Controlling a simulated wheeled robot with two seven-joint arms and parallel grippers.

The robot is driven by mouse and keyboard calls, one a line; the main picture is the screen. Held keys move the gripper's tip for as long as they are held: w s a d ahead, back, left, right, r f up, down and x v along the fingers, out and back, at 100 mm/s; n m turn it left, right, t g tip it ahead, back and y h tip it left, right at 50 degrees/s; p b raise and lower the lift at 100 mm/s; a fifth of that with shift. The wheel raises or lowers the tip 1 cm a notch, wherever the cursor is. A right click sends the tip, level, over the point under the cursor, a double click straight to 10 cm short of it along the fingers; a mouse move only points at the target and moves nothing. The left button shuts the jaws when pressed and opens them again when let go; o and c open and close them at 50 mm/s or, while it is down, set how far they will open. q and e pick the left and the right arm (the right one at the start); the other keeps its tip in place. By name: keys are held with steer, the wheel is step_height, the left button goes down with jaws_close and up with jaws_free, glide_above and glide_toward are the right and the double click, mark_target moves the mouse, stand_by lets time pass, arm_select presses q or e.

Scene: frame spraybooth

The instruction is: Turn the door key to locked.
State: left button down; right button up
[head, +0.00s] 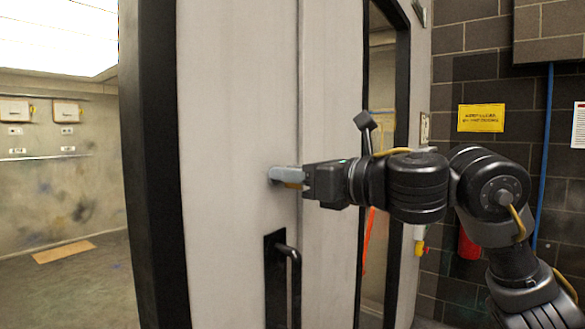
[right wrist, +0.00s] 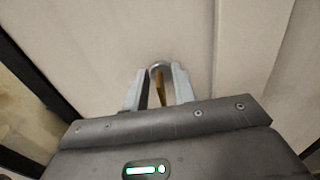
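The brass key (right wrist: 160,88) shows in the right wrist view as a thin, upright strip below a round grey lock cylinder (right wrist: 158,66) on the pale door. My right gripper (right wrist: 160,82) is at the lock, with one grey finger on each side of the key. A narrow gap shows between the fingers and the key, so the gripper looks open around it. In the head view my right gripper (head: 284,175) reaches the door (head: 235,110) from the right, and its fingers mostly hide the key and lock. My left gripper is not in view.
A black door handle (head: 291,258) on a dark plate is just below my right gripper. A dark-framed window (head: 380,90) is to the right. A yellow sign (head: 481,118) hangs on the block wall. The booth interior (head: 60,200) is open at the left.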

jaws_close()
steer(key=shift+m, duration=0.3)
steer(key=m+b, duration=0.2)
steer(key=m, duration=0.3)
steer(key=m+b, duration=0.3)
steer(key=m, duration=0.3)
steer(key=f+m+b, duration=0.1)
steer(key=m+b, duration=0.2)
steer(key=m, duration=0.3)
steer(key=shift+w+d, duration=0.25)
steer(key=shift+w, duration=0.05)
steer(key=shift+m, duration=0.3)
stand_by(0.3)
